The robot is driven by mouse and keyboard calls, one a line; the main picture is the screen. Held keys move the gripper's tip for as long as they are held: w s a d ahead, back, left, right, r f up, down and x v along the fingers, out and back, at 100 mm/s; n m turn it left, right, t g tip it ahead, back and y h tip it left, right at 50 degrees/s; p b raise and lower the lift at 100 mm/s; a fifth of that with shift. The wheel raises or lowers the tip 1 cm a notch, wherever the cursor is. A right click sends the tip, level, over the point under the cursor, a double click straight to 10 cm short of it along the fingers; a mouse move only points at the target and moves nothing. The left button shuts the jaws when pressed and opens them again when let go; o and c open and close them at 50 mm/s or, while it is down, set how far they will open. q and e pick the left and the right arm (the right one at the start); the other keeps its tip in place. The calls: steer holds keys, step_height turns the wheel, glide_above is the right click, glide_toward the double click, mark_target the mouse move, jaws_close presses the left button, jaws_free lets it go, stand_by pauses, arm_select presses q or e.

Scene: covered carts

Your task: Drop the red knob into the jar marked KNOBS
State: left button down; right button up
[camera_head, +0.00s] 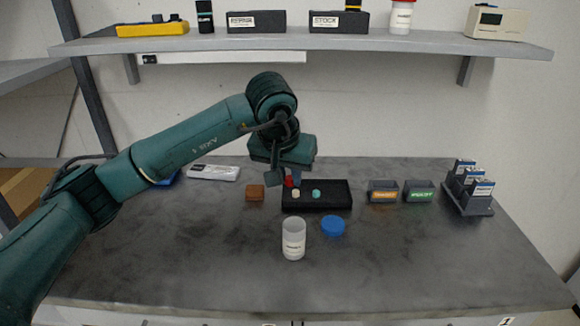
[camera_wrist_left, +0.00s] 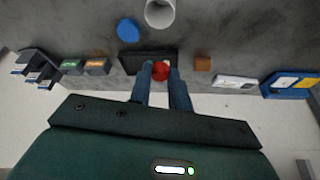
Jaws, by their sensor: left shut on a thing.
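The red knob (camera_head: 288,182) is held between the fingers of my left gripper (camera_head: 286,179), just above the left part of a black tray (camera_head: 330,205). In the left wrist view the red knob (camera_wrist_left: 160,71) sits between the two fingertips of the left gripper (camera_wrist_left: 160,75). A white, open-topped jar (camera_head: 293,242) with a label too small to read stands upright in front of the tray. Its open mouth (camera_wrist_left: 160,12) shows in the left wrist view. My right gripper is not in view.
A cream knob (camera_head: 296,193) and a teal knob (camera_head: 316,193) are at the tray. A blue lid (camera_head: 333,226) lies right of the jar. A brown block (camera_head: 255,193) is left of the tray. Two labelled bins (camera_head: 383,192) (camera_head: 419,192) stand to the right.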

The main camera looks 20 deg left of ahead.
arm_select(q)
step_height(320, 180, down, 5)
steer(key=shift+r+b, duration=0.15)
steer(key=shift+b, duration=0.95)
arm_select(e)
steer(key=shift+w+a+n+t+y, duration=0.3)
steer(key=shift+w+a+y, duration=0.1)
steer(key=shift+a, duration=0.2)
arm_select(q)
steer(key=c, duration=1.2)
jaws_free()
steer(key=shift+c, duration=0.2)
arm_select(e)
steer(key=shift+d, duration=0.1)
arm_select(q)
steer(key=b+v, duration=0.1)
steer(key=v, duration=1.2)
steer(key=shift+b, duration=0.3)
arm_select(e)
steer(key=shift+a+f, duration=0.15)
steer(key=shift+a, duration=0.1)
arm_select(q)
steer(key=shift+w+r, duration=0.1)
